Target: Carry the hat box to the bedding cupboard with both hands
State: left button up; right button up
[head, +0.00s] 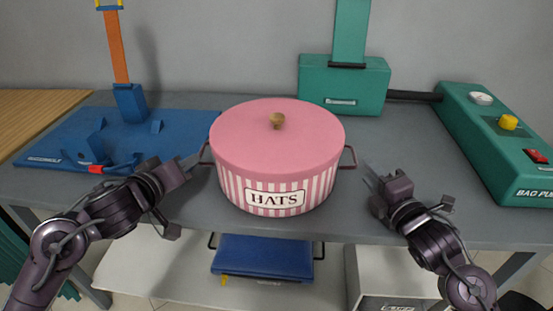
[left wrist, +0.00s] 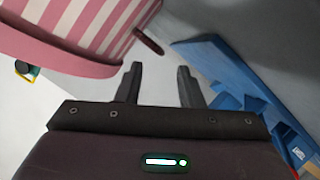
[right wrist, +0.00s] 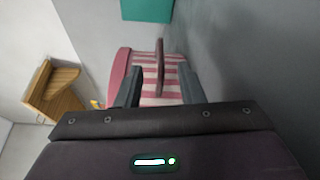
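The hat box (head: 270,178) is round, with a pink lid, a wooden knob, pink and white stripes and a HATS label. It stands upright on the grey table, with a handle on each side. My left gripper (head: 192,166) is open beside its left handle; in the left wrist view the handle (left wrist: 148,40) lies ahead of the open fingers (left wrist: 160,85). My right gripper (head: 372,178) is open to the right of the right handle. In the right wrist view the handle (right wrist: 159,68) lies between the lines of the open fingers (right wrist: 162,88). I cannot see the bedding cupboard clearly.
A blue board (head: 65,147) with an upright orange and blue post lies left of the box. A green machine (head: 343,82) stands behind, joined to a green unit (head: 495,150) at right. A blue case (head: 262,258) sits on the shelf below.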

aim_at(200, 153)
pick_arm(q)
jog(key=shift+w, duration=0.15)
pick_arm(e)
jog(key=shift+w, duration=0.15)
